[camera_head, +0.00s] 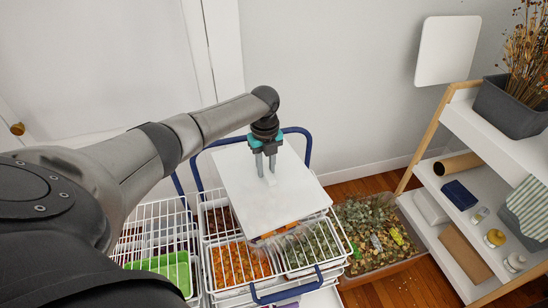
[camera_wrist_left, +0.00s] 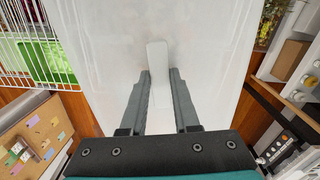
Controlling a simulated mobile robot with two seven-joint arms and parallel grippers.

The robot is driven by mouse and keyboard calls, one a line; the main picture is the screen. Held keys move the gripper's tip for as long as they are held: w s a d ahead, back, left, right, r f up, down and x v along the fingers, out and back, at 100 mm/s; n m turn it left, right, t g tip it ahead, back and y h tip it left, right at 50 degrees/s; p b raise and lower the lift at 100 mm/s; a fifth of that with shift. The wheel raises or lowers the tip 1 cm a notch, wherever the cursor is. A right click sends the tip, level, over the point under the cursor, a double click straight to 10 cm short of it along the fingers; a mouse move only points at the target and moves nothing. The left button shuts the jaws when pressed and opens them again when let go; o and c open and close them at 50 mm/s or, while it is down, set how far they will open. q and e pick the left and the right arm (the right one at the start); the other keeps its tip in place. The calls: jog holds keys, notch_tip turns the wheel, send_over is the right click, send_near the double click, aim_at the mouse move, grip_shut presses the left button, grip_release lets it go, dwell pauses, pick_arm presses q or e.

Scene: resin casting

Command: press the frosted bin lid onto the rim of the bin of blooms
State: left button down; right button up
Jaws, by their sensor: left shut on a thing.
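The frosted bin lid (camera_head: 245,200) is a pale flat rectangle with a small raised grip in its middle. My left gripper (camera_head: 266,168) is shut on that grip and holds the lid over the wire cart, apart from the bin. In the left wrist view the lid (camera_wrist_left: 110,45) fills the middle, with the fingers (camera_wrist_left: 160,80) on both sides of the grip. The bin of blooms (camera_head: 408,262) is a clear open bin on the floor to the right of the cart, full of dried green and tan blooms. My right gripper is not in view.
The white wire cart (camera_head: 345,258) with a blue handle holds baskets of orange, dark red and green material. A green tray (camera_head: 165,268) lies at the left. A wooden shelf (camera_head: 455,115) stands close right of the bin. A wall (camera_head: 340,90) is behind.

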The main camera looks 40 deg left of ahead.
aim_at(266, 182)
pick_arm(q)
jog(key=shift+s, duration=0.15)
jog(key=shift+f+b, duration=1.65)
jog(key=shift+f, duration=0.45)
jog(key=shift+f+b, duration=0.65)
jog(key=shift+f, duration=0.4)
jog(key=c, duration=0.6)
grip_release()
